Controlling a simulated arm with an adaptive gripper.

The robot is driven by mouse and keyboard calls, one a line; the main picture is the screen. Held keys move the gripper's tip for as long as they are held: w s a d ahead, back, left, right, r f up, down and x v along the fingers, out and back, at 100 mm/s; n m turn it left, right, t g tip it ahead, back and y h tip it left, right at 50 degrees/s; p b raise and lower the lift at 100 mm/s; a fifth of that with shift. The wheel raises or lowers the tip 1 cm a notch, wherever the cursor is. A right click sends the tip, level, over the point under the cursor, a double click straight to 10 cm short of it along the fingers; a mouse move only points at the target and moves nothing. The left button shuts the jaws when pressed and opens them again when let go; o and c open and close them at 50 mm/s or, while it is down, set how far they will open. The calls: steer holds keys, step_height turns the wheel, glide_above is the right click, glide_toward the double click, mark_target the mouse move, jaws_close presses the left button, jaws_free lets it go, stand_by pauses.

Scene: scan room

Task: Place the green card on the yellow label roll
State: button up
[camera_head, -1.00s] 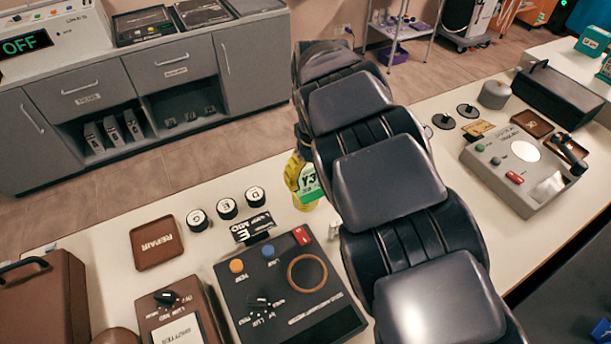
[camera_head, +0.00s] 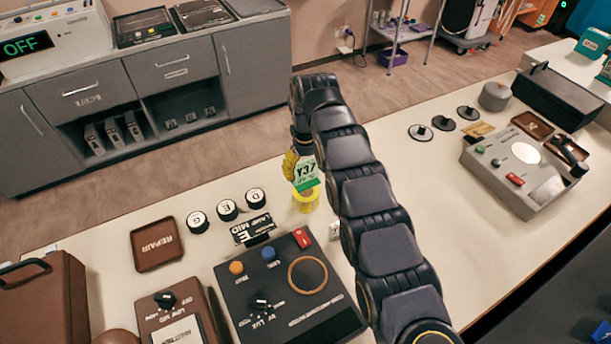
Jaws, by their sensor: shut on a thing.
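The green card (camera_head: 307,174), with a white part marked Y37, is held upright in my gripper (camera_head: 292,165). My gripper has yellow fingers and is shut on the card. The yellow label roll (camera_head: 306,200) stands on the white table just below the card. The card's lower edge appears at or just above the roll's top; I cannot tell whether they touch. My arm hides the area to the right of the roll.
A dark console (camera_head: 285,285) with buttons and a brown ring lies in front of the roll. Several round black pieces (camera_head: 227,210) and a brown REPAIR tray (camera_head: 157,243) are to the left. A grey device (camera_head: 525,170) stands at right.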

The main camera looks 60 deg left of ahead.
mark_target(306, 179)
steer(key=shift+w+a+f, duration=0.1)
steer(key=shift+a+f, duration=0.15)
steer(key=shift+f, duration=1.55)
steer(key=o, duration=1.1)
steer(key=shift+f, duration=0.1)
step_height(306, 179, up, 6)
steer(key=shift+f, duration=0.1)
steer(key=shift+r, duration=1)
